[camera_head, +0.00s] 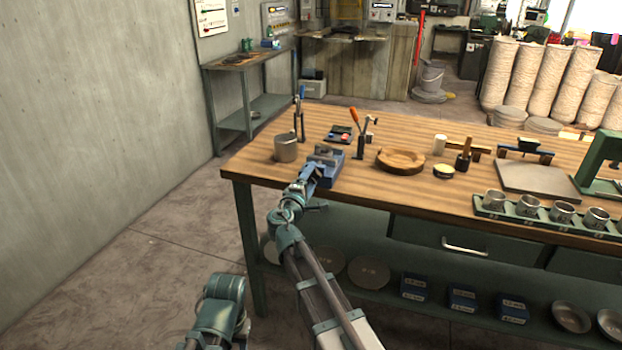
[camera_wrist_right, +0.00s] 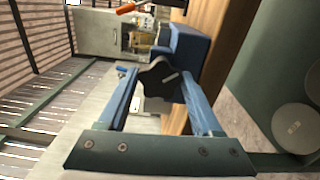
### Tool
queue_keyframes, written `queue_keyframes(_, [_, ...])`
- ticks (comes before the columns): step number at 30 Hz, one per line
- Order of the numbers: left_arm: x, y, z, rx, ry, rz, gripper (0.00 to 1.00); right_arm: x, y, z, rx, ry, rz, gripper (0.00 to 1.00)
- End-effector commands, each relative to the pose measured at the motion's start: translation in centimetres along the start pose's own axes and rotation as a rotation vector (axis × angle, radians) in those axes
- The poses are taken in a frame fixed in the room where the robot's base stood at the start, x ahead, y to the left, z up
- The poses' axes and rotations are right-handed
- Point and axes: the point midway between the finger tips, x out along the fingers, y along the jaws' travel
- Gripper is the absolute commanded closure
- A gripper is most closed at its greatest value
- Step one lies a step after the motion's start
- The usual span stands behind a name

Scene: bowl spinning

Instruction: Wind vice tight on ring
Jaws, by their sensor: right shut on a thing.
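A small blue vice (camera_head: 328,160) stands at the near left edge of the wooden bench. Its blue body also shows in the right wrist view (camera_wrist_right: 188,55). My right gripper (camera_head: 306,178) reaches the vice from the front. In the right wrist view the gripper (camera_wrist_right: 163,82) has its two blue fingers on either side of a black star-shaped knob (camera_wrist_right: 155,78) on the vice, shut on it. I cannot make out a ring in the vice jaws. Only part of my left arm shows at the bottom of the head view; its gripper is out of sight.
A metal cup (camera_head: 286,148) stands left of the vice, and an orange-handled tool (camera_head: 358,135) stands behind it on the right. A round wooden piece (camera_head: 401,161) lies further right. Metal cups in a green rack (camera_head: 525,215) stand at the front right. Open floor lies left of the bench.

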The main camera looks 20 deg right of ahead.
Motion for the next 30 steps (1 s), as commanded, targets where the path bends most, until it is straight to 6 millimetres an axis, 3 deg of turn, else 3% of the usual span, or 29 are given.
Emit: queue_keyframes(30, [0.23,0.02,-0.01,0.0,0.0,0.0,0.5,-0.15,-0.3,0.0,0.964,-0.002,-0.003,0.89])
